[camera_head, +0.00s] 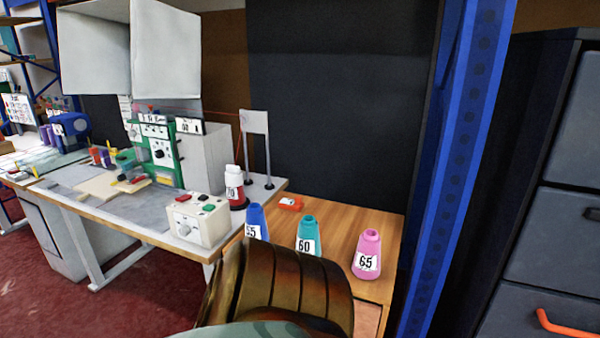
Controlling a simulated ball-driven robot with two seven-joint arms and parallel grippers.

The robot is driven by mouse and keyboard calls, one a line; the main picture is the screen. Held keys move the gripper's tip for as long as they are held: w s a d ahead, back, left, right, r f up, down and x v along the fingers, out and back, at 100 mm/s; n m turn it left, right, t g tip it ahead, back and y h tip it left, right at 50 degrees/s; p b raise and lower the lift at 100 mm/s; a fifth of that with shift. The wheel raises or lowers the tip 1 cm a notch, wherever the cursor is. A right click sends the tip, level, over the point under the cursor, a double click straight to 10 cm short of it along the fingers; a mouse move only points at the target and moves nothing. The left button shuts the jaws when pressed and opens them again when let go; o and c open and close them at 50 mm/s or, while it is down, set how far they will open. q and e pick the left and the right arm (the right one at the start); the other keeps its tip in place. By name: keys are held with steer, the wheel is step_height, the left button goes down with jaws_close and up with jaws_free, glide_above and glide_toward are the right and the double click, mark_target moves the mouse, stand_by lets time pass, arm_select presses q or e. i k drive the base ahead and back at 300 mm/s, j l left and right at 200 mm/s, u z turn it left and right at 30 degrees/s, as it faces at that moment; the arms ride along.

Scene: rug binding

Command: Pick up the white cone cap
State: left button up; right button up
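The closest match to the white cone cap (233,171) is a white top on a red cone (235,191) that stands on a dark round base at the right end of the white workbench. The label on it is too small to read surely. I cannot tell whether the white top is a separate piece. Neither of my grippers is in view.
A control box (199,220) sits before the red cone. A brown ribbed shape (285,285) blocks the near table. A blue post (455,170) stands right.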

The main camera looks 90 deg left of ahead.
mark_target(234, 178)
steer(key=u, duration=3.2)
